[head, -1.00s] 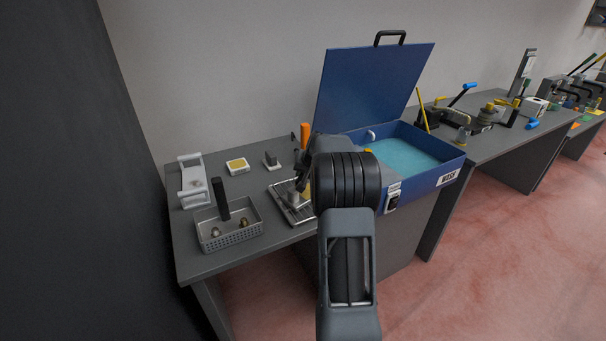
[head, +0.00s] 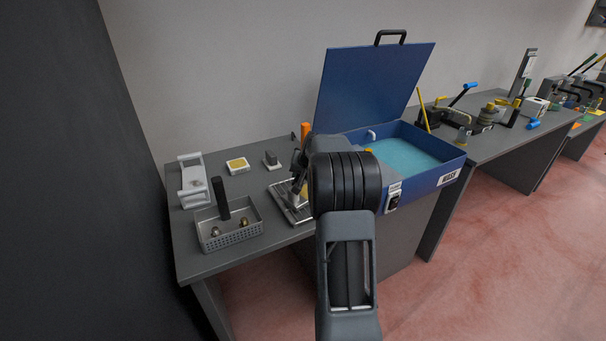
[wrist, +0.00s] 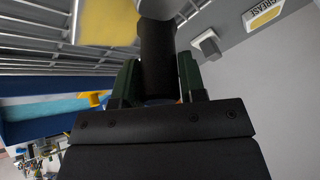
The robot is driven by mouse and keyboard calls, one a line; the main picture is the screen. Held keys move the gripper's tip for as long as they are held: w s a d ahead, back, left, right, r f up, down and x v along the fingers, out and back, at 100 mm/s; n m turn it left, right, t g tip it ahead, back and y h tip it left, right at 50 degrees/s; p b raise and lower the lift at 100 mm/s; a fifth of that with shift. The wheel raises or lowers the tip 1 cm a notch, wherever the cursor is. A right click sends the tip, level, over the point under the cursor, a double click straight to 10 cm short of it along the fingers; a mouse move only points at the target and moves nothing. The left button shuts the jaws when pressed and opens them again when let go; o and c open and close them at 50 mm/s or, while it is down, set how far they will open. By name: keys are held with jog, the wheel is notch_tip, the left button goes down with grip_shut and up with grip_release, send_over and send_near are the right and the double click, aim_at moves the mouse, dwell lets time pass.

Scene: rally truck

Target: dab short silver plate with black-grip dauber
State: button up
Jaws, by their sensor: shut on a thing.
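My gripper (wrist: 158,82) is shut on the black grip (wrist: 157,55) of the dauber, whose pale round head (wrist: 157,8) points away from the palm. In the head view my gripper is mostly hidden behind my arm, over the silver ribbed rack (head: 279,198). I cannot tell for certain which piece is the short silver plate. Contact between the dauber head and any plate cannot be made out.
A grey basket (head: 232,240) with an upright black handle and small metal parts stands at the front left. Behind it are a white bracket (head: 193,184), a yellow grease pad (head: 237,165) and a small grey block (head: 271,160). The open blue wash bin (head: 428,190) stands right.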

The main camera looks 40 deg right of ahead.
jog(key=shift+d, duration=0.15)
jog(key=shift+w+d, duration=0.1)
jog(key=shift+d, duration=0.65)
jog(key=shift+a+f, duration=0.1)
jog(key=shift+a, duration=0.85)
jog(key=shift+d, duration=0.2)
jog(key=shift+d, duration=0.75)
